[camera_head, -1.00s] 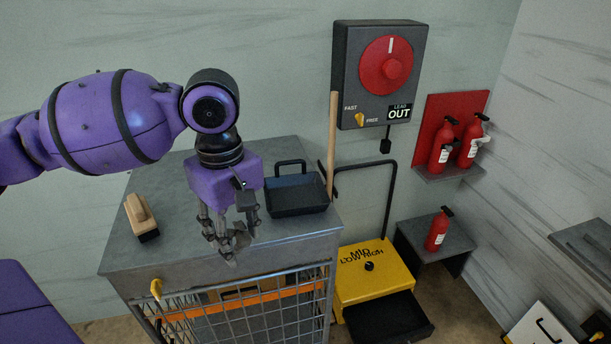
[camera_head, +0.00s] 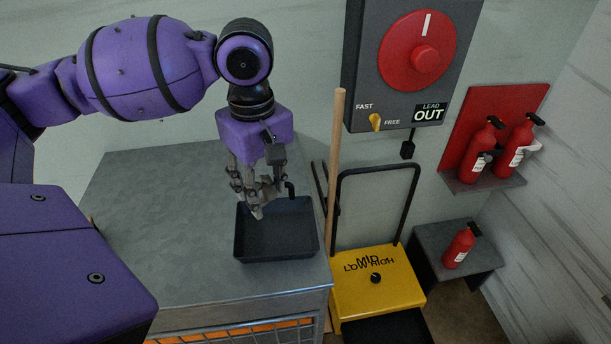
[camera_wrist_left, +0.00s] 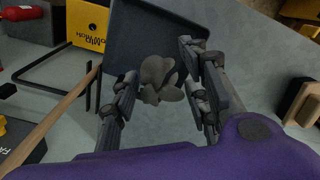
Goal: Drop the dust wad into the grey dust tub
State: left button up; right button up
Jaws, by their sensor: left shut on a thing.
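The dust wad (camera_wrist_left: 160,80) is a brownish-grey lumpy clump between the fingers of my left gripper in the left wrist view. My left gripper (camera_head: 250,198) is shut on it; the fingers largely hide the wad in the head view. The dust tub (camera_head: 277,232) is a dark blue-grey, square, open box with a handle at its back, on top of the metal cabinet. The left fingers hang above the tub's back left part. The tub's dark wall also shows in the left wrist view (camera_wrist_left: 135,30), beyond the wad. My right gripper is out of view.
A wooden pole (camera_head: 335,170) stands close by the tub's right side. A yellow box (camera_head: 378,288) with a black handle is right of the cabinet (camera_head: 160,215). A wooden brush (camera_wrist_left: 300,103) shows in the left wrist view. The cabinet top left of the tub is clear.

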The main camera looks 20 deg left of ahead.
pick_arm(q)
jog(key=f, duration=0.5)
jog(key=shift+s+b, duration=0.2)
jog(key=shift+b, duration=0.15)
jog(key=o, duration=0.9)
notch_tip(320, 180, up, 12)
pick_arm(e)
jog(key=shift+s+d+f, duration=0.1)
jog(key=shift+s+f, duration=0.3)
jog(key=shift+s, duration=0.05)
